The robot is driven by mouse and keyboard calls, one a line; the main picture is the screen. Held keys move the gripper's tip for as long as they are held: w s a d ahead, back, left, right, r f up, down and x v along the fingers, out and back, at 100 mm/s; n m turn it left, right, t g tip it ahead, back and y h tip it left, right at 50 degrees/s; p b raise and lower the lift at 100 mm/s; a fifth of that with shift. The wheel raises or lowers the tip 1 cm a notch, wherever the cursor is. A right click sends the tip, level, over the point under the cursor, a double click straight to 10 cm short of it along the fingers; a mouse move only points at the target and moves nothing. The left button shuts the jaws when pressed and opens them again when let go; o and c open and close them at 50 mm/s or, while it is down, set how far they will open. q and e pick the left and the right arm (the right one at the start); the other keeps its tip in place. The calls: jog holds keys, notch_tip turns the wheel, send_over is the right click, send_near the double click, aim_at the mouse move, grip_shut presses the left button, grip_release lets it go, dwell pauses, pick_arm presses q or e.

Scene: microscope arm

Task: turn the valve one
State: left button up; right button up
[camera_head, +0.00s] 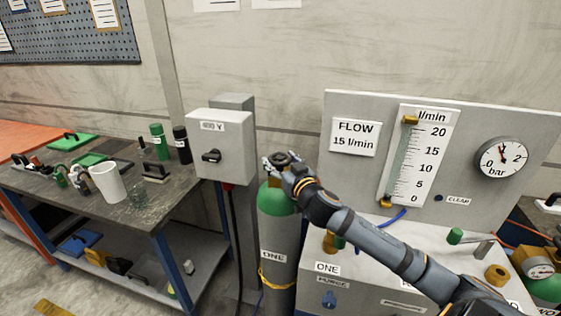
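A tall gas cylinder (277,228) with a green top and a label reading ONE stands beside the grey panel bench. Its dark valve handwheel (283,157) is at the top, partly hidden by my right gripper (275,166). The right gripper reaches in from the lower right, with its fingers at the handwheel. Whether they are closed on it or only around it is too small to tell. My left gripper is not in view.
A flow panel (340,108) reading 15 l/min carries a flow tube (406,160) and a bar gauge (502,158). A grey switch box (222,145) is close left of the cylinder. A workbench (60,192) with cups and bottles stands farther left.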

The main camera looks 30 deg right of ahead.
aim_at(280, 158)
jog(key=o, duration=0.4)
notch_tip(280, 158, up, 10)
jog(key=shift+f, duration=0.1)
dwell(1.0)
